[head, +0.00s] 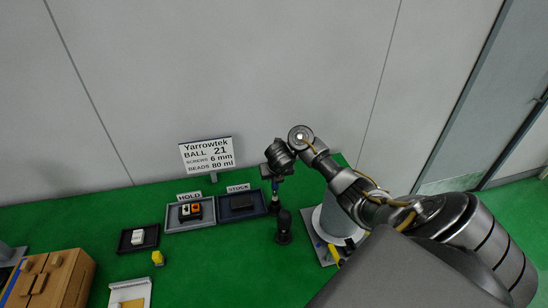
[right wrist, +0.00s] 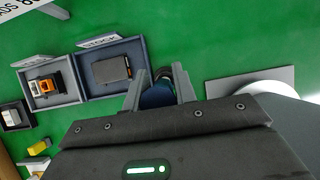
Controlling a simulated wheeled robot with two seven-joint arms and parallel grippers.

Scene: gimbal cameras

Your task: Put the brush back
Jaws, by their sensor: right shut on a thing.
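My right gripper (head: 275,179) points down above the green table beside the STOCK tray. It is shut on a slim upright thing with a blue part (head: 275,187), which appears to be the brush. In the right wrist view the blue part (right wrist: 157,96) sits between the two fingers, with a dark end beyond it; the rest is hidden by the gripper body. A dark upright object with a rounded top (head: 283,222) stands on the table just in front of it; I cannot tell what it is. My left gripper is not in view.
The STOCK tray (head: 262,207) holds a dark block. The HOLD tray (head: 170,218) holds an orange, white and black item. A smaller black tray (head: 122,246), a yellow piece (head: 158,258) and a wooden box (head: 72,283) are left. The front middle table (head: 220,275) is clear.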

